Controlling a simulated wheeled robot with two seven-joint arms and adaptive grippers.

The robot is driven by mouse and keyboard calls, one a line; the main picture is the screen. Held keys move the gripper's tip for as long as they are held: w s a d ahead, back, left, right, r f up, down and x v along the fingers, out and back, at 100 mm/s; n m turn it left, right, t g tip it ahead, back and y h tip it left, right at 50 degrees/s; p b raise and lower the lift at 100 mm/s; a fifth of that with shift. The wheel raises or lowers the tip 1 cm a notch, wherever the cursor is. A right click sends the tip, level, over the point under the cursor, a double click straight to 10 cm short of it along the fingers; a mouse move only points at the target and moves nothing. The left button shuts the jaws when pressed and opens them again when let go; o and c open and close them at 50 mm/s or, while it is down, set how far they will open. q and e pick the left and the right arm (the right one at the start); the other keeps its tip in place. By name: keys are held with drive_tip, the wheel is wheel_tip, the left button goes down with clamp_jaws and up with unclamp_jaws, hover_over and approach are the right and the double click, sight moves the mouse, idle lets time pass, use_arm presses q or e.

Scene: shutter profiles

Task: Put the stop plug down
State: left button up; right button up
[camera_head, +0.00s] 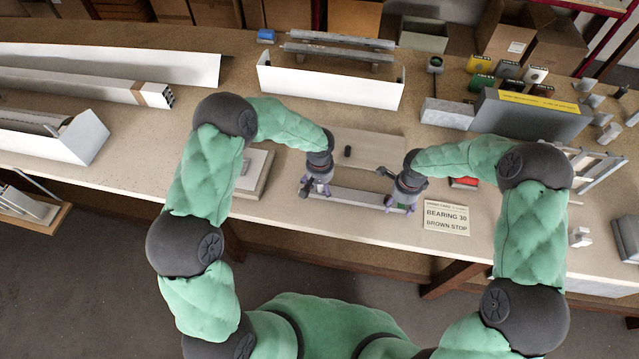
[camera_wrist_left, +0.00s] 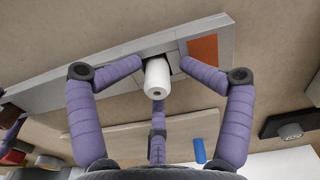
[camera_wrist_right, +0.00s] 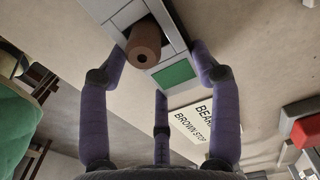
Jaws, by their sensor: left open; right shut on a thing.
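The brown stop plug (camera_wrist_right: 143,46) is a short round piece with a hole in its end. It sits between the fingers of my right gripper (camera_wrist_right: 160,48), which is shut on it; the exact finger contact is hard to see. It is at the end of a grey profile (camera_wrist_right: 113,14), beside a green patch (camera_wrist_right: 174,74). My left gripper (camera_wrist_left: 161,60) is open around a white cylinder (camera_wrist_left: 157,76) at the profile's other end, near an orange patch (camera_wrist_left: 203,48). In the head view, the left gripper (camera_head: 312,190) and right gripper (camera_head: 398,203) are low over the profile (camera_head: 350,200).
A card (camera_head: 447,218) reads BEARING 30, BROWN STOP. A red item (camera_head: 464,182) lies right of my right gripper. A white tray (camera_head: 330,88) and grey box (camera_head: 525,115) stand farther back.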

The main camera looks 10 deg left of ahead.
use_arm(q)
drive_tip(key=shift+s+d+f, duration=0.2)
drive_tip(key=shift+s+f, duration=0.2)
drive_tip(key=shift+s, duration=0.05)
drive_tip(key=shift+w+r, duration=0.15)
drive_tip(key=shift+r, duration=0.3)
use_arm(e)
drive_tip(key=shift+f, duration=0.1)
use_arm(q)
wheel_tip(320, 180, up, 13)
use_arm(e)
drive_tip(key=shift+s+a+f, duration=0.1)
drive_tip(key=shift+s, duration=0.05)
use_arm(q)
drive_tip(key=shift+w+f, duration=0.1)
use_arm(e)
drive_tip(key=o, duration=1.5)
use_arm(q)
drive_tip(key=shift+a, duration=0.1)
use_arm(e)
drive_tip(key=shift+w+r, duration=0.2)
drive_tip(key=shift+r, duration=0.35)
use_arm(q)
drive_tip(key=shift+r+p, duration=1.1)
drive_tip(key=shift+p, duration=0.1)
use_arm(e)
drive_tip(key=shift+r, duration=3.1)
